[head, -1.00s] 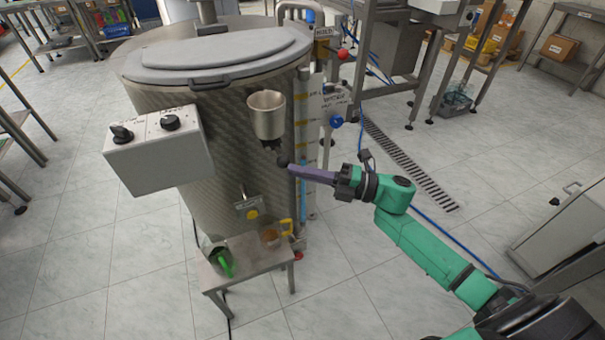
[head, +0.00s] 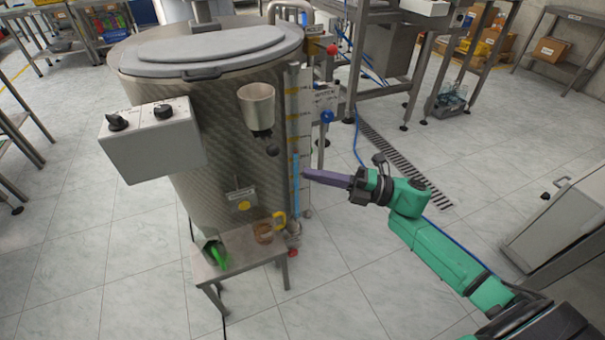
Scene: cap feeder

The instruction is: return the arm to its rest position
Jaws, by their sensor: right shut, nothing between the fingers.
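My right gripper (head: 307,173) is at the end of the green right arm (head: 435,247), which comes in from the lower right. Its purple fingers are shut with nothing between them. The fingertips point left toward the large steel tank (head: 215,165), in front of its blue level tube. My left gripper is not in view.
A grey control box (head: 155,140) juts from the tank. A steel cabinet (head: 555,225) stands at right. Open floor lies below the arm.

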